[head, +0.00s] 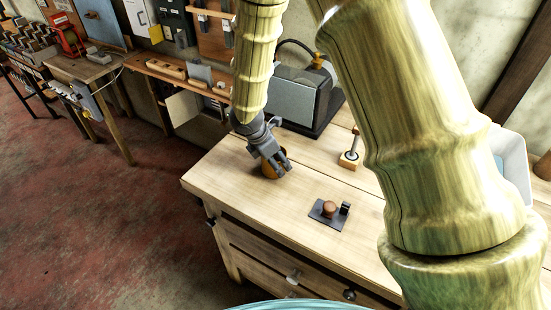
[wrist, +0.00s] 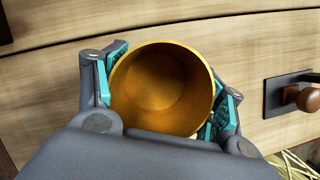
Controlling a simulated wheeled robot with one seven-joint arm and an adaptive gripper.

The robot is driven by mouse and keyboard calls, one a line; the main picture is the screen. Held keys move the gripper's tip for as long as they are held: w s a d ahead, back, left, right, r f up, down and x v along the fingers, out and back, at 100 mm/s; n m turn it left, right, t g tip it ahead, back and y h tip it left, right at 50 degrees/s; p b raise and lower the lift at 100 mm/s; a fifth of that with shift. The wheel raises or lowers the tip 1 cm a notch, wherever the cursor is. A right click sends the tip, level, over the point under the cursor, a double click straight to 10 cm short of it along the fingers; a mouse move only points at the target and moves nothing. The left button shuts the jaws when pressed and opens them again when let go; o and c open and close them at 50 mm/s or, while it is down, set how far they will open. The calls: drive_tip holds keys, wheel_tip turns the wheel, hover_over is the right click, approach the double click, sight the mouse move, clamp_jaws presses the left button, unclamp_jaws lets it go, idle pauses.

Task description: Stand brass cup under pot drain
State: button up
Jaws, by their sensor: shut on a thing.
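The brass cup (wrist: 160,88) is between the two teal-padded fingers of my gripper (wrist: 162,92) in the wrist view. Its open mouth faces the camera and it looks empty inside. In the head view my gripper (head: 273,163) is shut on the cup (head: 268,171) over the left part of the wooden workbench (head: 240,200). The fingers hide part of the cup. I cannot tell whether its base touches the bench top. I cannot make out a pot drain for certain.
A grey and black machine (head: 290,97) stands behind the cup. A small wooden block with a post (head: 350,157) is to the right. A dark plate with a brown knob (head: 328,209) lies nearer the front, also at right in the wrist view (wrist: 290,92). Bare bench surrounds them.

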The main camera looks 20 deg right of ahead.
drive_tip(key=shift+s+f, duration=0.1)
drive_tip(key=shift+f, duration=0.1)
drive_tip(key=o, duration=1.1)
drive_tip(key=shift+o, duration=0.2)
